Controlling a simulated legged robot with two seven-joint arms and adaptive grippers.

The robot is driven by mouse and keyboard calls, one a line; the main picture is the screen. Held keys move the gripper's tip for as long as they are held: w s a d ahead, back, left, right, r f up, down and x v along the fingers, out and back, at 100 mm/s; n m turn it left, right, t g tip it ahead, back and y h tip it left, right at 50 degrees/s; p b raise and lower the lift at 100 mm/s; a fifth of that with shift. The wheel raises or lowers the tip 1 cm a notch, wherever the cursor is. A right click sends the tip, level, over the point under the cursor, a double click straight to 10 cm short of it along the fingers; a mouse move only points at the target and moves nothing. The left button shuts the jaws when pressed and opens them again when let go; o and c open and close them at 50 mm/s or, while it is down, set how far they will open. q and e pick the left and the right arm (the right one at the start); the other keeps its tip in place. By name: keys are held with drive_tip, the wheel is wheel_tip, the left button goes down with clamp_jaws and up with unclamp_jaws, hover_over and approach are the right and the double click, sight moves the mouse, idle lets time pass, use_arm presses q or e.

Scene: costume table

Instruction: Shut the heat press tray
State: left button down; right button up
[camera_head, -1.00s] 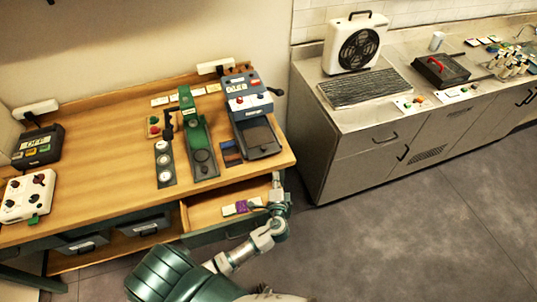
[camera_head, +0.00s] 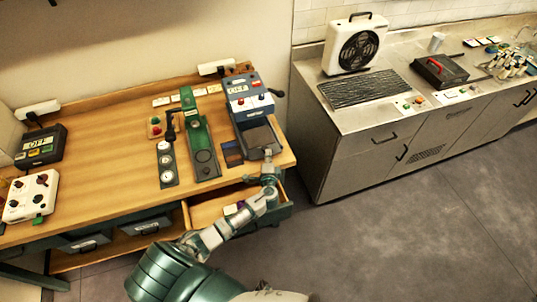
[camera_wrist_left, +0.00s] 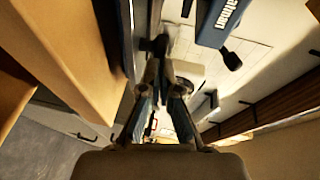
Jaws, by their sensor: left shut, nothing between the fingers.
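The heat press (camera_head: 246,98) is a blue and white machine at the right end of the wooden bench. Its dark tray (camera_head: 258,136) sticks out at the front, towards the bench's front edge. My left gripper (camera_head: 267,157) is shut and empty at the tray's front edge. I cannot tell whether it touches the tray. My right gripper is out of view.
An open drawer (camera_head: 207,211) lies below the bench edge, under my left arm. A green press (camera_head: 199,140) and a dark strip with round dials (camera_head: 167,163) stand left of the heat press. A grey counter (camera_head: 345,120) stands to the right across a gap.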

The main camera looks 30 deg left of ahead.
sight(259, 136)
use_arm(q)
drive_tip(key=shift+w, duration=0.15)
drive_tip(key=w+a+b, duration=0.2)
drive_tip(key=a, duration=0.1)
drive_tip(key=w+a+b, duration=0.2)
drive_tip(key=w+a, duration=0.1)
drive_tip(key=w+a+b, duration=0.2)
drive_tip(key=w+a, duration=0.1)
drive_tip(key=shift+w+a+f, duration=0.1)
drive_tip(key=shift+a+f, duration=0.05)
drive_tip(key=shift+a, duration=0.25)
drive_tip(key=shift+a+r, duration=0.1)
drive_tip(key=shift+r, duration=0.3)
drive_tip(key=shift+d, duration=0.25)
drive_tip(key=shift+a, duration=0.15)
